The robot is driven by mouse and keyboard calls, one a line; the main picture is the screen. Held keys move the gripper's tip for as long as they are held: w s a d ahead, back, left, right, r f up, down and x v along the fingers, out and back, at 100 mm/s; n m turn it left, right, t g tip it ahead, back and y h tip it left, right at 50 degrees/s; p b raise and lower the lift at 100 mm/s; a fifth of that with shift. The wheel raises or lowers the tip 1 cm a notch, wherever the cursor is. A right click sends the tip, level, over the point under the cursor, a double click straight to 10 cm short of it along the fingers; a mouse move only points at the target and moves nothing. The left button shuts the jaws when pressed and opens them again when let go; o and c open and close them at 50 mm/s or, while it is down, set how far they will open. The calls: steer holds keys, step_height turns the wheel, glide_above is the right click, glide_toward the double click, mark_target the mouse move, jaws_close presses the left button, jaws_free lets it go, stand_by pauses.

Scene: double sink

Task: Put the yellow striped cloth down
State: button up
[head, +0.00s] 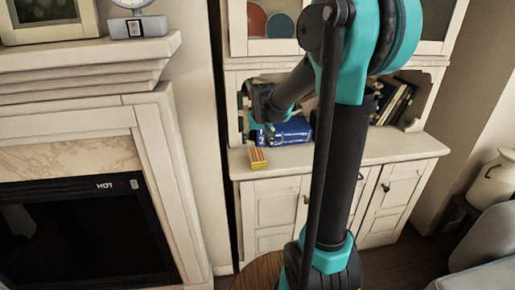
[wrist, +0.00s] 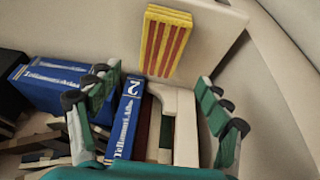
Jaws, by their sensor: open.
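The yellow striped cloth (head: 257,158), a small folded block with red stripes, sits on the cabinet's counter near its left front edge. In the wrist view the cloth (wrist: 165,42) lies on the pale surface beyond the fingertips, and I see no contact with them. My gripper (wrist: 154,84) is open, its teal fingers spread wide with nothing held between them. In the head view my gripper (head: 264,127) is partly hidden by my arm, just behind and above the cloth, by the blue books.
Blue books (head: 290,131) lie behind the cloth on the counter; a blue book (wrist: 125,116) shows between my fingers in the wrist view. More books (head: 395,100) stand in the right of the niche. The counter (head: 385,150) is clear at front right. A fireplace (head: 80,200) is at left.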

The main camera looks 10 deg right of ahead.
steer(key=shift+v, duration=0.8)
steer(key=s+d+f, duration=0.1)
steer(key=s+f, duration=0.2)
steer(key=s, duration=0.5)
steer(key=s+d+f, duration=0.1)
steer(key=s+f, duration=0.3)
steer(key=s, duration=0.5)
steer(key=s+d+f, duration=0.1)
steer(key=s+f, duration=0.3)
steer(key=s, duration=0.5)
steer(key=shift+s+d, duration=0.25)
steer(key=shift+d, duration=0.15)
steer(key=shift+o, duration=0.3)
steer(key=shift+r, duration=0.1)
